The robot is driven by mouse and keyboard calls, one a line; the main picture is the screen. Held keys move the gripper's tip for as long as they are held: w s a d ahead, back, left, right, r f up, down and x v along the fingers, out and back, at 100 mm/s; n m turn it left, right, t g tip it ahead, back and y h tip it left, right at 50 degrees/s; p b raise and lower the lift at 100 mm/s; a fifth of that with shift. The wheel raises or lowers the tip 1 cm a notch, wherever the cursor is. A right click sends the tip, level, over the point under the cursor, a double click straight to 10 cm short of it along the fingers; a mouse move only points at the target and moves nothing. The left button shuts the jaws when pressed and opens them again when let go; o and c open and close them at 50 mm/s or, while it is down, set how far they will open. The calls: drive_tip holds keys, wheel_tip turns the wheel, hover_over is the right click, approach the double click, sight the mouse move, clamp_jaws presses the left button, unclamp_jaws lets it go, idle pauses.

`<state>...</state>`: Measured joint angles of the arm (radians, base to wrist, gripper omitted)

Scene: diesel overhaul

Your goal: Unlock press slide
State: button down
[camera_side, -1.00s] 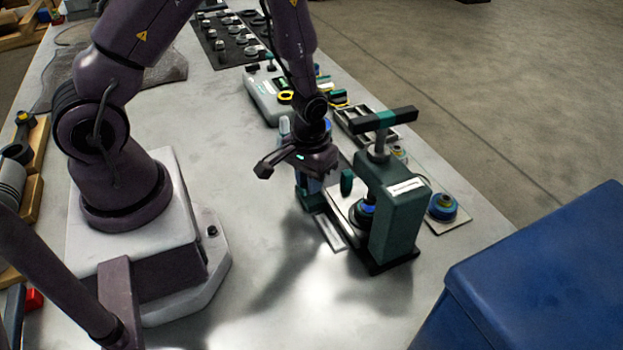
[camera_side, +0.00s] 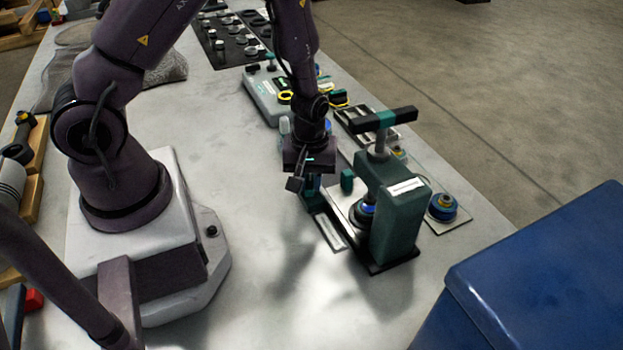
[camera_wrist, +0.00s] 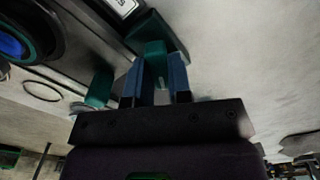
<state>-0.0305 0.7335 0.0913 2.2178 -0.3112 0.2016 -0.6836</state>
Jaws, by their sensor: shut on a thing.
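The green bench press (camera_side: 400,215) stands on the table with a dark T-handle (camera_side: 384,119) on top. A flat metal slide plate (camera_side: 340,205) reaches out of it to the left, with a blue-ringed round part (camera_side: 363,210) under the press; the blue ring also shows in the wrist view (camera_wrist: 12,45). A small green upright piece (camera_side: 347,180) stands at the plate's edge. My gripper (camera_side: 312,188) is low at the plate's left end. In the wrist view its blue fingers (camera_wrist: 156,85) are shut on a green lock handle (camera_wrist: 155,58). The handle's lower part is hidden between the fingers.
A grey instrument box (camera_side: 265,98) and a parts tray (camera_side: 370,128) lie behind the press. Another blue-ringed part (camera_side: 443,207) sits on a plate to its right. A blue bin (camera_side: 540,280) fills the lower right. The table in front is clear.

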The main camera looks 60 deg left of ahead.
drive_tip(key=shift+n, duration=1.2)
drive_tip(key=n, duration=0.3)
drive_tip(key=c, duration=1)
unclamp_jaws()
drive_tip(key=shift+c, duration=0.2)
drive_tip(key=shift+r, duration=2.75)
drive_tip(key=shift+r, duration=0.1)
drive_tip(key=shift+r, duration=1.9)
